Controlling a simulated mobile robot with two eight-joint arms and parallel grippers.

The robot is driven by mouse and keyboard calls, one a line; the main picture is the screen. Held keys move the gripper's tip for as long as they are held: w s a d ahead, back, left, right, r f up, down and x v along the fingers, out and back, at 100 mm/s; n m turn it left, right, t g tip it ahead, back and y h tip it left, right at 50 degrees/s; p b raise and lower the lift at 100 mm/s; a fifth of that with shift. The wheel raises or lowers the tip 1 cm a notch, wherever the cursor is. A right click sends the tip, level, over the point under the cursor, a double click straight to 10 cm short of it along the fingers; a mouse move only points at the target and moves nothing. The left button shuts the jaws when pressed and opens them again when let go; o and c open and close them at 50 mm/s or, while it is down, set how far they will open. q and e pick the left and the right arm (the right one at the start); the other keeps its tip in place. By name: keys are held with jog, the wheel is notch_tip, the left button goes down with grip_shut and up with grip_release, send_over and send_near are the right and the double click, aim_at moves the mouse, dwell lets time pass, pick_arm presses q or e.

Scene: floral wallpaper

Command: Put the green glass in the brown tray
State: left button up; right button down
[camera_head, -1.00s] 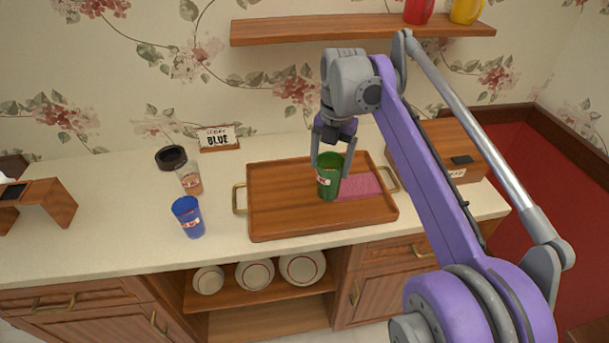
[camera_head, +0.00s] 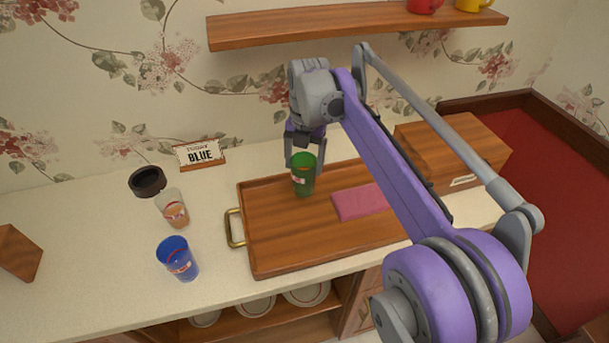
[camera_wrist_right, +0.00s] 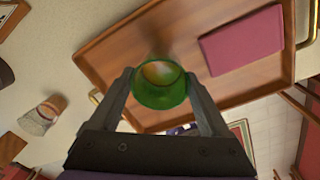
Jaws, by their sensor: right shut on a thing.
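The green glass (camera_head: 303,178) is upright over the left back part of the brown tray (camera_head: 290,232). My right gripper (camera_head: 304,165) is shut on it, one finger on each side. In the right wrist view the green glass (camera_wrist_right: 161,84) sits between the fingertips of the right gripper (camera_wrist_right: 160,88), with the tray (camera_wrist_right: 110,62) behind it. I cannot tell whether the glass's base touches the tray. My left gripper is not in view.
Left of the tray stand a blue glass (camera_head: 178,259), a clear glass with orange content (camera_head: 173,209) and a dark round bowl (camera_head: 147,181). A "BLUE" sign (camera_head: 199,154) stands behind. A wooden box (camera_head: 455,150) is at the right.

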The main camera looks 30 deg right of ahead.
jog(key=shift+f, duration=1.8)
jog(key=shift+w, duration=0.1)
grip_release()
jog(key=shift+f, duration=0.1)
notch_tip(320, 180, up, 12)
jog(key=p, duration=0.1)
jog(key=shift+s+d, duration=0.2)
jog(key=shift+s, duration=0.05)
